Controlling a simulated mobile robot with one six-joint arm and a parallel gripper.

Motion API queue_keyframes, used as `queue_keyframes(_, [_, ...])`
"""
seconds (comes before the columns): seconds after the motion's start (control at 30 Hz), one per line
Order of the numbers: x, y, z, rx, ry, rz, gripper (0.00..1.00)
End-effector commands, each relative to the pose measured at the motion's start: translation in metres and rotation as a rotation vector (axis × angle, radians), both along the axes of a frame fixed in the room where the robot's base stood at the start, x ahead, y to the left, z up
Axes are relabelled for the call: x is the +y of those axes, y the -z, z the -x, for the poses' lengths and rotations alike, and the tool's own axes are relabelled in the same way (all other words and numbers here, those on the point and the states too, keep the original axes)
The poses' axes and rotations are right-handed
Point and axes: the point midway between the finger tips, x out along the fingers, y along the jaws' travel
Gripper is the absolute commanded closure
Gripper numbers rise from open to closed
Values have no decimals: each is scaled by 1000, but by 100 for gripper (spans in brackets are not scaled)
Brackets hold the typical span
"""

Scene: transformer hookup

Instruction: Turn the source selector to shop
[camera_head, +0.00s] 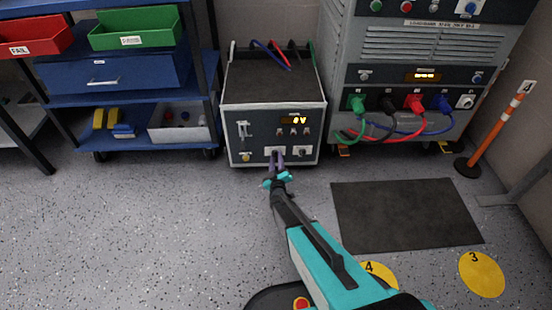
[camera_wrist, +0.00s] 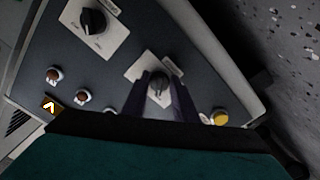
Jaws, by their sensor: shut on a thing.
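The grey transformer cabinet (camera_head: 262,140) stands against the wall, with a lit display reading about 0V. In the wrist view, a dark rotary knob (camera_wrist: 158,88) on a white label plate sits between the two purple fingers of my gripper (camera_wrist: 160,98). My gripper is shut on this knob; in the head view my gripper (camera_head: 277,157) is at the cabinet's lower front. A second dark knob (camera_wrist: 92,21) on its own plate is at the upper left of the wrist view, clear of the fingers. Label text is too small to read, so I cannot tell which knob is the source selector.
Several small toggles (camera_wrist: 82,97) and a yellow button (camera_wrist: 219,118) are near the held knob. A load bank (camera_head: 412,75) with coloured cables stands to the right. A blue shelf cart (camera_head: 135,100) is on the left. An orange post (camera_head: 500,125) stands far right.

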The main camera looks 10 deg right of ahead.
Motion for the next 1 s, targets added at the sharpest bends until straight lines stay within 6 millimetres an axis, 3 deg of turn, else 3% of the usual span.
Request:
queue_keyframes(0.63, [-1,0,0,11,2,76,97])
queue_keyframes(0.67, [-1,0,0,11,2,76,73])
queue_keyframes(0.77, [-1,0,0,11,1,76,57])
queue_keyframes(1.0, [-1,0,0,11,1,76,57])
